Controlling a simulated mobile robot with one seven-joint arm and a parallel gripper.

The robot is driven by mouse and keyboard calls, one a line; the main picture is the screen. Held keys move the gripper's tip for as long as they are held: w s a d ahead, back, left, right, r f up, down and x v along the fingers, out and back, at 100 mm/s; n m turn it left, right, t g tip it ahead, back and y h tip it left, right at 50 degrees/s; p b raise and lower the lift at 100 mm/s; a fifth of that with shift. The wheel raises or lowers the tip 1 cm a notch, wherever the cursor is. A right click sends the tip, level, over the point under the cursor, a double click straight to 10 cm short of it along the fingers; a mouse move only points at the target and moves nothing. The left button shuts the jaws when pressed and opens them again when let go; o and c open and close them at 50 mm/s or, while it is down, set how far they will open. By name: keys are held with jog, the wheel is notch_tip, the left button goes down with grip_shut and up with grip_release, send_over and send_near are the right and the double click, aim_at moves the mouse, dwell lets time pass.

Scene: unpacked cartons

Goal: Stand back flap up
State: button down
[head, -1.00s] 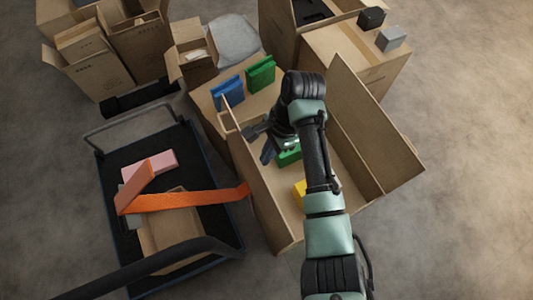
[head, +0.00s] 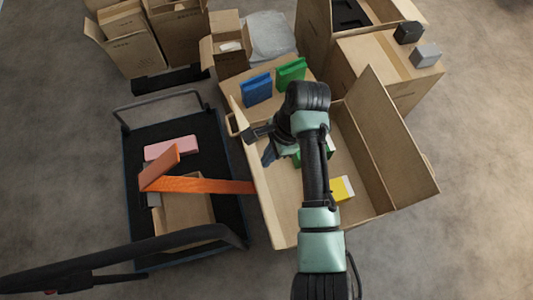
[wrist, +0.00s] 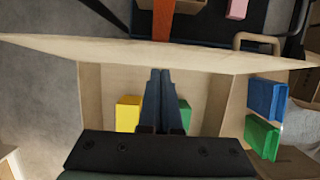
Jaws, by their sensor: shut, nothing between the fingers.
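The open carton (head: 360,208) stands in the middle of the head view, its inside visible from above. At its far end a tan cardboard surface (head: 222,95) lies low beneath a blue box and a green box; I cannot tell surely whether this is the back flap. A long panel on the carton's left side stands up (head: 268,205), and it spans the wrist view (wrist: 60,48). The right panel (head: 385,125) leans outward. My gripper (head: 268,150) is over the carton near its left panel. Its dark fingers (wrist: 162,98) are together and empty.
The blue box (head: 256,89) and green box (head: 291,72) stand beyond the far wall. A yellow box (head: 342,188) and another green box (head: 328,146) are inside the carton. Floor at right is clear.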

jog(key=p+v, duration=0.6)
jog(key=shift+a+r+p, duration=0.25)
jog(key=shift+p, duration=0.1)
dwell(0.3)
